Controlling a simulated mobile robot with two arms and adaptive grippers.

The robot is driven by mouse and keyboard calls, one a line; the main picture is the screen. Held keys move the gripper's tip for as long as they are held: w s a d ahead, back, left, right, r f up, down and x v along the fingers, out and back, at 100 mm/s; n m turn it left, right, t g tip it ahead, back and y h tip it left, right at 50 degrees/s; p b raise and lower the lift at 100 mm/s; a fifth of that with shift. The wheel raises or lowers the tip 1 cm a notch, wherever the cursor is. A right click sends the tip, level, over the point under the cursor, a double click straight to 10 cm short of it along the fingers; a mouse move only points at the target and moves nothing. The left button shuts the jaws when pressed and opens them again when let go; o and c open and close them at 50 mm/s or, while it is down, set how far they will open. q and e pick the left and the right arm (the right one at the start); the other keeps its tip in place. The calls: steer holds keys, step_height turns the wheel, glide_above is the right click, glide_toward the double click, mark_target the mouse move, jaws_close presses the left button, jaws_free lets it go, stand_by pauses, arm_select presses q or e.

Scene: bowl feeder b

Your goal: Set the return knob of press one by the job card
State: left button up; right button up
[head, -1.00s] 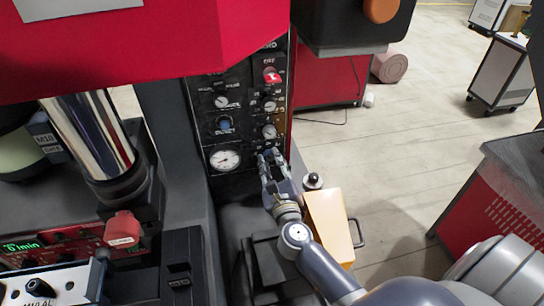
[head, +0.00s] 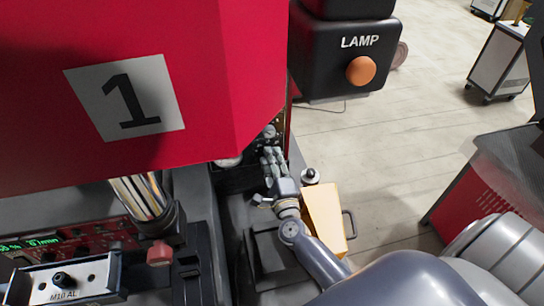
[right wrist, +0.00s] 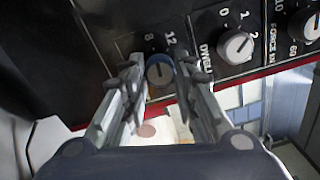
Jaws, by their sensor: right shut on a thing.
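Press one (head: 230,70) fills the upper left of the head view, red with a "1" plate (head: 125,98). My right gripper (head: 272,154) is at the lower part of its black control panel. In the right wrist view, my right gripper (right wrist: 162,72) is shut on a blue-rimmed knob (right wrist: 159,72) with a grey face, with a finger on each side. The numbers 8 and 12 show above this knob; its name is hidden or unreadable. A grey dial marked DWELL (right wrist: 235,46) is beside it. I cannot make out a job card. My left gripper is not in view.

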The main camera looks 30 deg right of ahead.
steer(key=shift+n, duration=0.5)
steer(key=shift+c, duration=0.2)
steer(key=o, duration=1.1)
steer(key=v, duration=1.2)
